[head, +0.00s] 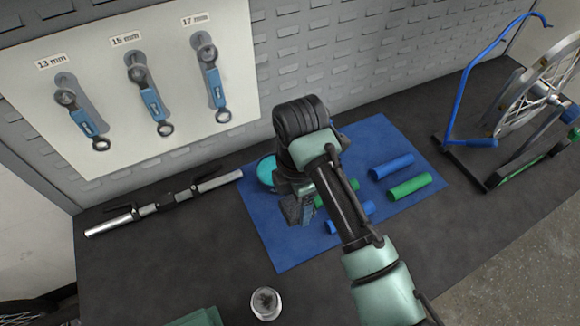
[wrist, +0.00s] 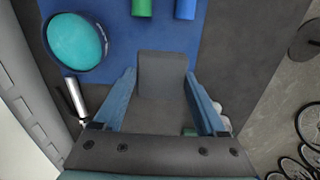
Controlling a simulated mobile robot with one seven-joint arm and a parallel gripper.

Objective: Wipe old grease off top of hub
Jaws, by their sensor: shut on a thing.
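My gripper (head: 297,208) is over the left part of the blue mat in the head view, pointing down. In the wrist view its two blue fingers (wrist: 165,98) are shut on a dark grey block-shaped thing (wrist: 162,68); I cannot tell what it is made of. The wheel hub (head: 537,91) sits in the middle of a spoked wheel (head: 560,70) on a stand at the far right, well apart from my gripper. Any grease on it is too small to see. A folded green cloth (head: 200,318) lies at the bench's front edge.
A blue mat (head: 285,250) holds a teal rounded thing (wrist: 75,40), a blue tube (head: 391,167) and a green tube (head: 410,186). A silver bar (head: 205,186) lies left; a small jar (head: 266,303) stands in front. A blue bent rod (head: 466,90) rises beside the wheel. Spanners hang behind.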

